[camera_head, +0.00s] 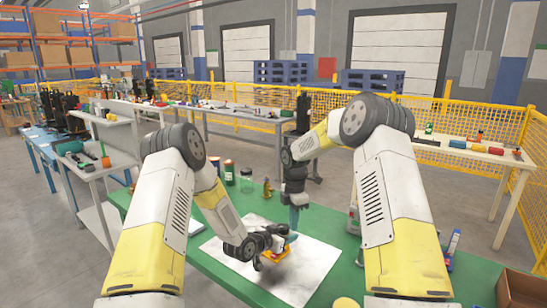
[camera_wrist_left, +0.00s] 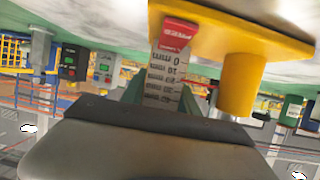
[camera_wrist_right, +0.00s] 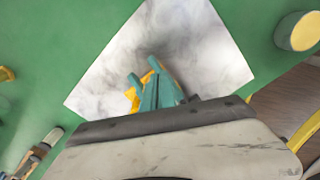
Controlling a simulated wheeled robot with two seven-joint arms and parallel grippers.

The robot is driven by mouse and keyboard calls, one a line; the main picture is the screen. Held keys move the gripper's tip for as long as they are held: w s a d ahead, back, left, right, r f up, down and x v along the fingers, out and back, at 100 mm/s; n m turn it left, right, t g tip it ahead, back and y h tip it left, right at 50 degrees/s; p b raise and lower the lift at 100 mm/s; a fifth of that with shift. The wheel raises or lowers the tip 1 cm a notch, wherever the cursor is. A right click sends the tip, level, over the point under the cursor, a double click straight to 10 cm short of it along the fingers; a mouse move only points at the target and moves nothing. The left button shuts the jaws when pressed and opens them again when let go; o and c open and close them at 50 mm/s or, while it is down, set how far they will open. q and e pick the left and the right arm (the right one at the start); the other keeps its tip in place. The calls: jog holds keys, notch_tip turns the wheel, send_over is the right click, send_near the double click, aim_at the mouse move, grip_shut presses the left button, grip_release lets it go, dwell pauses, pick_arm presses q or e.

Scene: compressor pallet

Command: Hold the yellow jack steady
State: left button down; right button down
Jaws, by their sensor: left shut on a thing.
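The yellow jack (camera_head: 277,253) is on the white marbled sheet on the green table. In the left wrist view, which looks upside down, its yellow plate (camera_wrist_left: 230,27), a yellow cylinder and a millimetre scale with a red marker show close up. My left gripper (camera_wrist_left: 162,95) is shut on the jack, its teal fingers beside the scale. My right gripper (camera_head: 293,218) points down above the jack. In the right wrist view its teal fingers (camera_wrist_right: 150,78) overlap the yellow jack (camera_wrist_right: 133,98); I cannot tell how far they are apart or whether they touch it.
The green table (camera_head: 208,262) has a jar (camera_head: 247,180), a dark can (camera_head: 229,172) and a brass-coloured fitting (camera_head: 267,188) behind the white sheet (camera_head: 300,278). A brown box (camera_head: 524,290) is at the right. A yellow round thing (camera_wrist_right: 298,31) shows in the right wrist view.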

jog(key=shift+s+a, duration=0.1)
jog(key=shift+a, duration=0.1)
notch_tip(320, 180, up, 6)
jog(key=d, duration=0.1)
dwell(0.5)
jog(key=w+a+f, duration=0.1)
jog(key=w+f, duration=0.2)
jog(key=f, duration=0.3)
jog(key=shift+a, duration=0.35)
dwell(0.4)
jog(key=shift+s+a, duration=0.15)
dwell(0.6)
